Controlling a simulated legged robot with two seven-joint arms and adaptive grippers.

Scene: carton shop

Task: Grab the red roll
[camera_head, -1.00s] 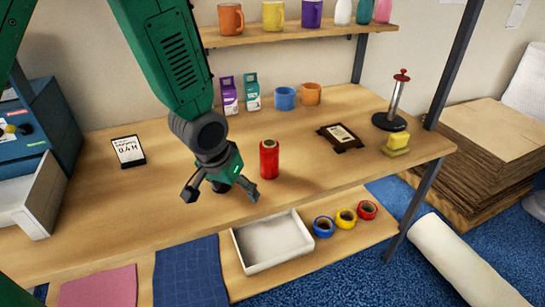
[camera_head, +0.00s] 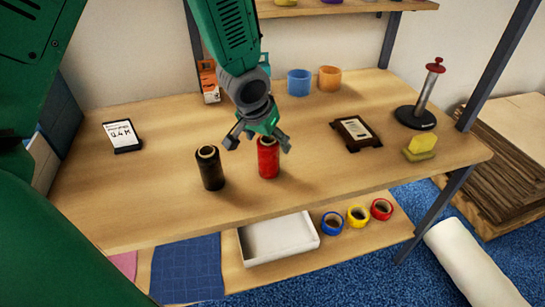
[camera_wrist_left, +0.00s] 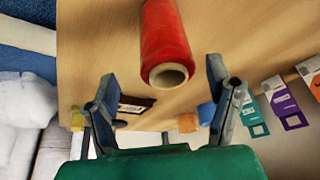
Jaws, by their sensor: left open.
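The red roll (camera_head: 268,160) stands upright on the table in the head view, to the right of a black roll (camera_head: 210,170). My left gripper (camera_head: 259,142) is open above the red roll, its fingers spread to either side of the roll's top. In the left wrist view the red roll (camera_wrist_left: 164,35) shows with its hollow end towards the open left gripper (camera_wrist_left: 160,80), between and just beyond the fingertips. I cannot tell whether the fingers touch it. My right gripper is not in view.
A dark framed plaque (camera_head: 354,133), a stamp-like stand (camera_head: 420,108) and a yellow sponge (camera_head: 420,147) are on the table's right. A label card (camera_head: 122,135) lies left. Blue (camera_head: 299,82) and orange (camera_head: 329,78) cups stand behind. A white tray (camera_head: 262,254) and tape rolls (camera_head: 358,215) are below.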

